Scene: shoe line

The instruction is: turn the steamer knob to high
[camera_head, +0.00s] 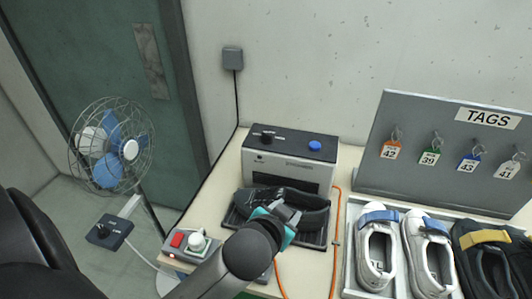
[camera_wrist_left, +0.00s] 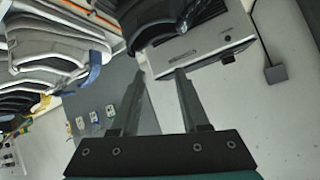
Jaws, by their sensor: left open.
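The steamer (camera_head: 255,165) is a light box with a black top, standing against the wall in the head view. A black knob (camera_head: 267,136) sits at the left of its top, and a blue button (camera_head: 314,145) at the right. My left gripper (camera_head: 290,212) is in front of the steamer, over the dark shoe, apart from the knob. In the wrist view its two fingers (camera_wrist_left: 158,95) are spread with nothing between them. My right gripper is not seen.
A dark shoe (camera_head: 308,199) lies on a black tray (camera_head: 312,238) in front of the steamer. An orange cord (camera_head: 336,215), shoe tray (camera_head: 350,270) and tag board (camera_head: 375,172) are at right.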

